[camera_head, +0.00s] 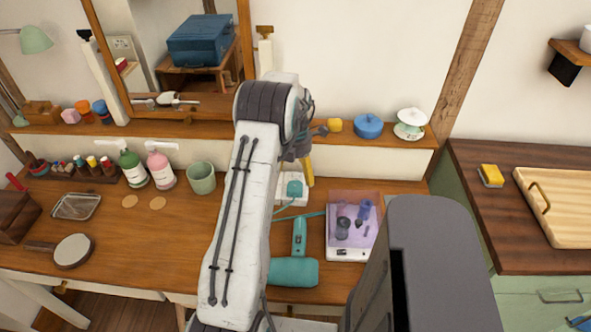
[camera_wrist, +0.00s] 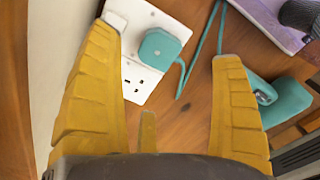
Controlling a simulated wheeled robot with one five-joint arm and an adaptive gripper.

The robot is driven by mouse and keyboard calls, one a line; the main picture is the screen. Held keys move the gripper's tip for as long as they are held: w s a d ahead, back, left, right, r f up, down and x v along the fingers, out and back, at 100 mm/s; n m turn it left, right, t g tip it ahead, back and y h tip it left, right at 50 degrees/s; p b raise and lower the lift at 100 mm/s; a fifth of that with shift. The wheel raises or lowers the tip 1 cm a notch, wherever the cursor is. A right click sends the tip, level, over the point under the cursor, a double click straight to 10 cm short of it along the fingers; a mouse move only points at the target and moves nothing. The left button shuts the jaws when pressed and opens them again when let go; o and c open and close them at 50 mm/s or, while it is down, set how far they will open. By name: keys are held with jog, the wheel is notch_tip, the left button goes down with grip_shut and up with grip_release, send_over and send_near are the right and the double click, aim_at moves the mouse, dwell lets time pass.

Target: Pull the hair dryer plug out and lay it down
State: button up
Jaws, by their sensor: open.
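The teal hair dryer plug (camera_head: 294,188) sits on the white socket plate (camera_wrist: 150,18) by the back of the wooden dressing table, and it also shows in the wrist view (camera_wrist: 160,48). It appears seated in the plate. A bare outlet with slots shows beside it. My gripper (camera_wrist: 171,40) is open, its yellow fingers apart, with the plug between the fingertips in the picture; contact cannot be told. In the head view my arm partly hides my gripper (camera_head: 307,170). The teal cord (camera_wrist: 216,30) runs from the plug. The teal hair dryer (camera_head: 295,271) lies toward the table's front.
A clear, purplish tray (camera_head: 349,253) with small items stands right of the dryer. A green cup (camera_head: 201,178) and bottles stand left of my arm. A low ledge (camera_head: 380,143) and mirror are behind. Bare tabletop shows left of my arm.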

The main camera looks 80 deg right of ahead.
aim_at(295, 186)
jog(key=shift+f+p, duration=0.5)
jog(key=shift+f, duration=3)
jog(key=c, duration=1.3)
jog(key=shift+r, duration=0.1)
jog(key=shift+c, duration=0.3)
jog(key=shift+r, duration=0.15)
jog(key=shift+r+p, duration=1.4)
jog(key=shift+r, duration=1.1)
